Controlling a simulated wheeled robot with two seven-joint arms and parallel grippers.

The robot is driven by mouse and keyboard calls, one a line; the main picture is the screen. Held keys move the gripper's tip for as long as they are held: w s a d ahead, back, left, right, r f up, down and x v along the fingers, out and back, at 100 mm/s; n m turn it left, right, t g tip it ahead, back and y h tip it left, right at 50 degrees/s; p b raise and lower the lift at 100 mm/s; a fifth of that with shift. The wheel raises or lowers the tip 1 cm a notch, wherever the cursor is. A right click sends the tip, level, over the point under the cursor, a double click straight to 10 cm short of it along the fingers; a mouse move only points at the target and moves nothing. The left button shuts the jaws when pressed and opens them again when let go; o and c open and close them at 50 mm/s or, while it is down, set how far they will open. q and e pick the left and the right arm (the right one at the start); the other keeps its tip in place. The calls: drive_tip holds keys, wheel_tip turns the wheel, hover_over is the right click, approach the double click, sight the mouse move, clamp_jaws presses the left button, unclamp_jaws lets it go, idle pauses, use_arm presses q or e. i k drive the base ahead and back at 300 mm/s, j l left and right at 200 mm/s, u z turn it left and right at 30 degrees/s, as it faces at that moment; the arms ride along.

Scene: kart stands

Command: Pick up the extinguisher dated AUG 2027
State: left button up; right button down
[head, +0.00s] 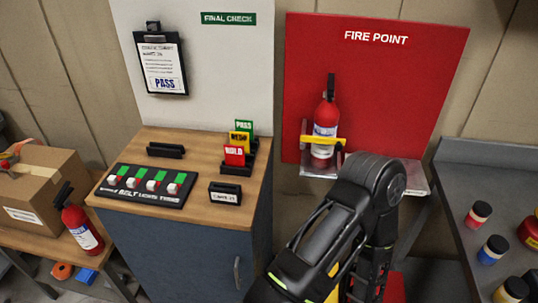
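A red extinguisher (326,125) with a black handle stands upright in a bracket with a yellow strap, on the red fire point board. One of my black arms (335,225) rises from the bottom and bends down again, just below and right of the bracket. No gripper fingers show, and neither extinguisher is visibly held.
A wooden-topped cabinet (200,146) stands in the middle with a switch panel (142,184) and coloured cards (236,154). The cardboard box (45,190) sits on the left bench. A grey bench (480,170) at the right bears several small jars. A clipboard (161,63) hangs above.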

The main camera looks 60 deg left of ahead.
sight(75, 217)
drive_tip(key=u, duration=3.55)
drive_tip(key=z, duration=0.4)
drive_tip(key=i+j+z, duration=0.1)
drive_tip(key=z, duration=0.3)
drive_tip(key=j+z, duration=0.15)
drive_tip(key=z, duration=0.2)
drive_tip(key=j+z, duration=0.35)
drive_tip(key=j, duration=0.45)
drive_tip(key=j+z, duration=0.4)
drive_tip(key=j, duration=0.35)
